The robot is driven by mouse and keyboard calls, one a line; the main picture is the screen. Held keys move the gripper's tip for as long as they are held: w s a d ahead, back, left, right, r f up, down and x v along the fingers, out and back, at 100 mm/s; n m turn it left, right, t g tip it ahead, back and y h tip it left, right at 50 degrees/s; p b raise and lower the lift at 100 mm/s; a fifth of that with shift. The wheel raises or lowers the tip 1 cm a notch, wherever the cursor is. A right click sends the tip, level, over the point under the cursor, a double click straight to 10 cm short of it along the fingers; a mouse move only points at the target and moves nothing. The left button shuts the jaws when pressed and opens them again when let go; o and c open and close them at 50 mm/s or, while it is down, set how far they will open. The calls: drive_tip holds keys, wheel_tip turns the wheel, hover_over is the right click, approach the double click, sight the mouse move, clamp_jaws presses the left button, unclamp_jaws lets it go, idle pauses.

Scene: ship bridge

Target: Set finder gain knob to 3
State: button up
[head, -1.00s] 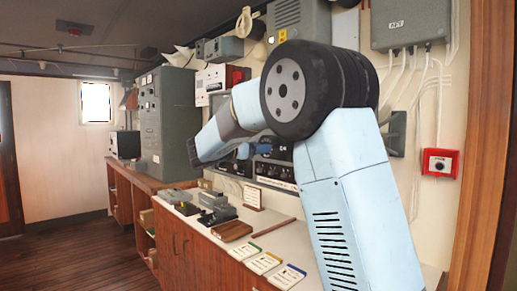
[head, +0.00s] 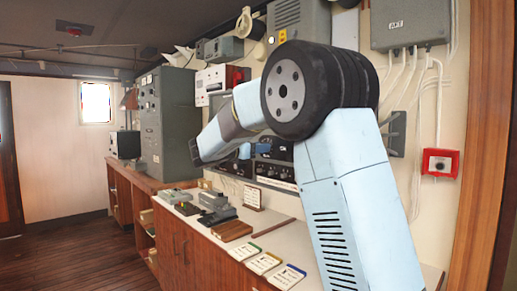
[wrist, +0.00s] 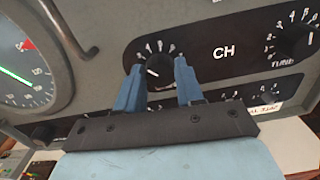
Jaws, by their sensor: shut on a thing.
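My gripper (wrist: 158,85) has its two blue fingers on either side of a black round knob (wrist: 158,66) on a dark panel and is shut on it. White scale marks and numbers arc above the knob, partly hidden by the fingers.
In the wrist view, a TUNE knob (wrist: 296,42) is to the right, past the letters CH. A round dial (wrist: 25,70) with a green line and a curved handle (wrist: 75,35) are at left. The counter below holds cards (head: 264,263) and a brown block (head: 231,231).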

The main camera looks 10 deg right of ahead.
drive_tip(key=shift+n, duration=0.4)
drive_tip(key=o, duration=1)
drive_tip(key=shift+a, duration=0.1)
drive_tip(key=v, duration=1.3)
drive_tip(key=shift+a, duration=0.3)
drive_tip(key=shift+s, duration=0.1)
